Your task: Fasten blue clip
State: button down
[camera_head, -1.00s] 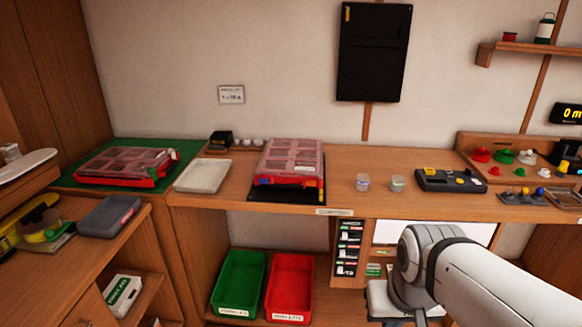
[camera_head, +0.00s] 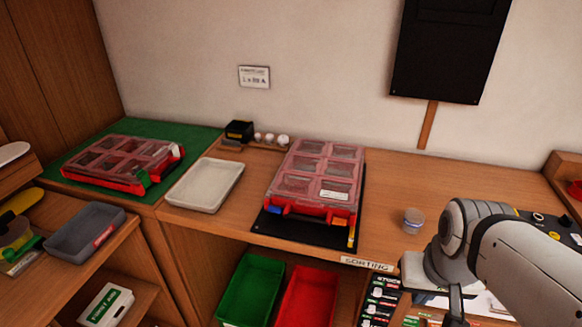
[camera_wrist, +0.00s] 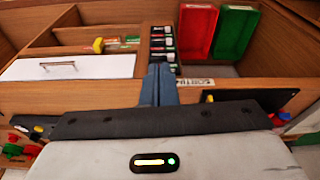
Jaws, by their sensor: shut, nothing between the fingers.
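A red case (camera_head: 315,180) with a clear, compartmented lid lies on a black mat (camera_head: 278,228) on the bench. A blue clip (camera_head: 282,208) is at the left of its front edge and an orange clip is to the right. At this size I cannot tell whether the blue clip is latched. My gripper shows in the wrist view (camera_wrist: 159,84), its two blue-grey fingers together and empty, pointing toward the bench front. It is to the right of the case in the head view, where the fingers are largely hidden. A small blue part (camera_wrist: 284,116) shows at the wrist view's right edge.
A second red case (camera_head: 122,162) lies on a green mat at the left. A white tray (camera_head: 205,185) stands between the cases. A small jar (camera_head: 413,220) stands right of the mat. Green (camera_head: 250,290) and red (camera_head: 306,297) bins sit below the bench.

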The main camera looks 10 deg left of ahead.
jog(key=shift+w+a, duration=0.1)
jog(key=shift+w, duration=0.05)
notch_tip(320, 180, down, 11)
jog(key=w+n+g+h+b, duration=0.1)
jog(key=w+n+h+b, duration=0.1)
jog(key=n+h+b, duration=0.6)
jog(key=w+a+f+n+t+h+b, duration=0.25)
jog(key=w+a+n+t+b, duration=0.4)
jog(key=n+b, duration=0.4)
jog(key=a+n+t+y+b, duration=0.3)
jog(key=a+n+t, duration=0.3)
jog(key=a, duration=0.7)
jog(key=a+f+n+t+y+b, duration=0.1)
jog(key=a+n+t+y+b, duration=0.3)
jog(key=a+n, duration=0.6)
jog(key=a+t+y, duration=0.2)
jog(key=a+t, duration=0.1)
jog(key=shift+s+n, duration=0.3)
jog(key=shift+n, duration=0.05)
